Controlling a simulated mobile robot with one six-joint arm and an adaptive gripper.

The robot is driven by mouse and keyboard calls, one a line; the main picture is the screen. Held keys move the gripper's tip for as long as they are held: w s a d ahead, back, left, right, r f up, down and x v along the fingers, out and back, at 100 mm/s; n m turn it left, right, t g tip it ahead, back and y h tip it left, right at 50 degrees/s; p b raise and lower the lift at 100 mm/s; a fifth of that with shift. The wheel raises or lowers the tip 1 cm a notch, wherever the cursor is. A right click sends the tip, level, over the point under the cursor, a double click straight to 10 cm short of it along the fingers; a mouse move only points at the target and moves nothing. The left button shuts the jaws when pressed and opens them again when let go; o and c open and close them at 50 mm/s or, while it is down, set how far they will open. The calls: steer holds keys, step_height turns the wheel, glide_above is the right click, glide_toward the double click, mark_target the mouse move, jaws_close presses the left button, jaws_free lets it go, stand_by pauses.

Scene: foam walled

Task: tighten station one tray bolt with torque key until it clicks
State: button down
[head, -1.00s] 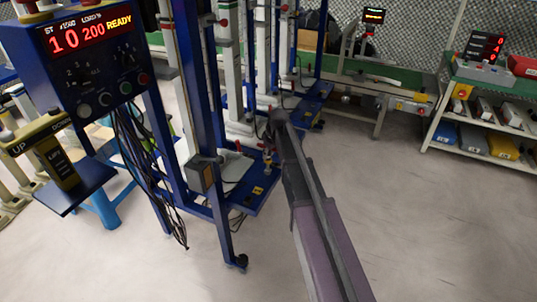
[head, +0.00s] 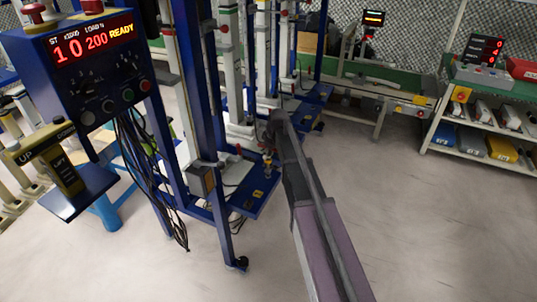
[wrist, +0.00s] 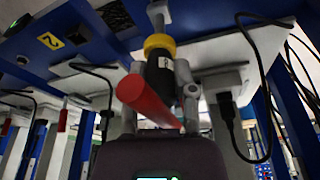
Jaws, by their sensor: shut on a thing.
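My gripper (head: 272,140) reaches down over the blue tray (head: 252,199) at the foot of the nearest blue frame. In the wrist view, my gripper (wrist: 162,105) is shut on the torque key (wrist: 159,72), with a finger on each side. The key has a black body, a yellow collar (wrist: 159,42) and a red bar handle (wrist: 149,99) that sticks out towards the camera. Its silver end points away, close to a blue surface. In the head view, the key's yellow part shows just below my gripper. I cannot make out the bolt, or whether the key touches it.
A blue console (head: 92,60) on the left reads 10, 200 and READY. An UP/DOWN lift box (head: 58,175) stands below it. Cables (head: 150,185) hang beside the frame post. White plates with black cords (wrist: 235,75) flank the key. The floor at the right is clear.

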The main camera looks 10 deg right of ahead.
steer(key=shift+r, duration=0.1)
steer(key=shift+r+p, duration=2.45)
steer(key=shift+p, duration=0.05)
steer(key=shift+r, duration=0.1)
step_height(320, 180, up, 28)
steer(key=p, duration=2.8)
